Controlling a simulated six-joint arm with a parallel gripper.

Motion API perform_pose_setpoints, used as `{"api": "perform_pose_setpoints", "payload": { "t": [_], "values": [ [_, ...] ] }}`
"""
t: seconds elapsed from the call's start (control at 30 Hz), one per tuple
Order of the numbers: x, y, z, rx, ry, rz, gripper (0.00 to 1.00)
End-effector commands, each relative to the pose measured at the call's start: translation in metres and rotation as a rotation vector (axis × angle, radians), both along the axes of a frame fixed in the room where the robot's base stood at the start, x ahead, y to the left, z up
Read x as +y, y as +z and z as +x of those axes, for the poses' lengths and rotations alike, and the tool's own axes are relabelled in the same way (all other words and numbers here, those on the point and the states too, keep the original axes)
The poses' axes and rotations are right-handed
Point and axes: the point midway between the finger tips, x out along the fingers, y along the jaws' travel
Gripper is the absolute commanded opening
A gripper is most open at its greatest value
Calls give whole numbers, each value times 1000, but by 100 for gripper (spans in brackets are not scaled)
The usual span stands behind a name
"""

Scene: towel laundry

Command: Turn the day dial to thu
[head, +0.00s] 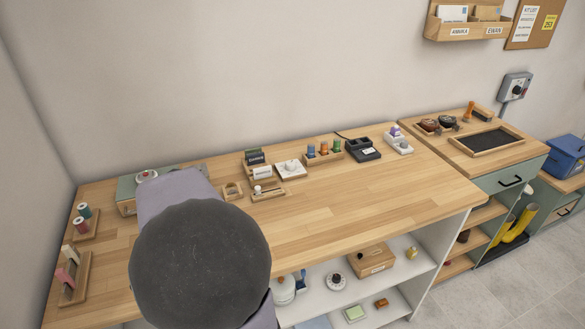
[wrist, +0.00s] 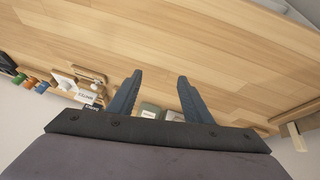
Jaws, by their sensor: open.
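No day lettering is readable, so I cannot tell for certain which thing is the day dial. A white square plate with a round knob (head: 290,168) lies on the wooden worktop, right of the arm; a similar white piece (wrist: 64,82) shows at the left of the wrist view. A small round white dial with a dark centre (head: 336,277) stands on the shelf below. A grey wall box with a dark round knob (head: 515,88) is at the far right. My gripper (wrist: 159,77) is open and empty over the worktop; my arm hides it in the head view.
The wooden worktop (head: 350,205) is clear in front and right of the middle. A sage box (head: 126,194), spool rack (head: 88,228) and pink-block stand (head: 82,285) are at the left. Coloured spools (head: 323,150) and a black device (head: 363,149) line the back. A dark-inset tray (head: 487,139) is right.

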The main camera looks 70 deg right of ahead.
Motion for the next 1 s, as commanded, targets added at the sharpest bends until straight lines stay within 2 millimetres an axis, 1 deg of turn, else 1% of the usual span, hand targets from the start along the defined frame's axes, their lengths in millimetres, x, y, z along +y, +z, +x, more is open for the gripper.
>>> {"api": "perform_pose_setpoints", "payload": {
  "t": [0.03,0.07,0.1,0.17,0.2,0.27,0.3,0.37,0.4,0.47,0.5,0.6,0.7,0.8,0.93,1.0],
  "values": [
    [-38,8,-10,-35,-83,-43,46],
    [-59,15,-17,-56,-126,-72,46],
    [-86,25,-27,-84,-181,-109,46],
    [-126,39,-45,-121,-258,-167,46],
    [-152,49,-58,-147,-304,-208,46],
    [-191,61,-79,-185,-361,-268,46],
    [-217,67,-92,-212,-384,-309,46],
    [-255,71,-107,-257,-389,-364,46],
    [-276,70,-112,-289,-371,-391,46],
    [-300,64,-114,-332,-326,-414,46],
    [-312,58,-113,-362,-291,-421,46],
    [-332,39,-110,-434,-199,-420,46],
    [-341,19,-108,-501,-115,-399,46],
    [-342,2,-106,-558,-47,-374,46],
    [-340,-12,-106,-610,8,-346,46],
    [-339,-15,-106,-627,24,-339,46]
  ]
}}
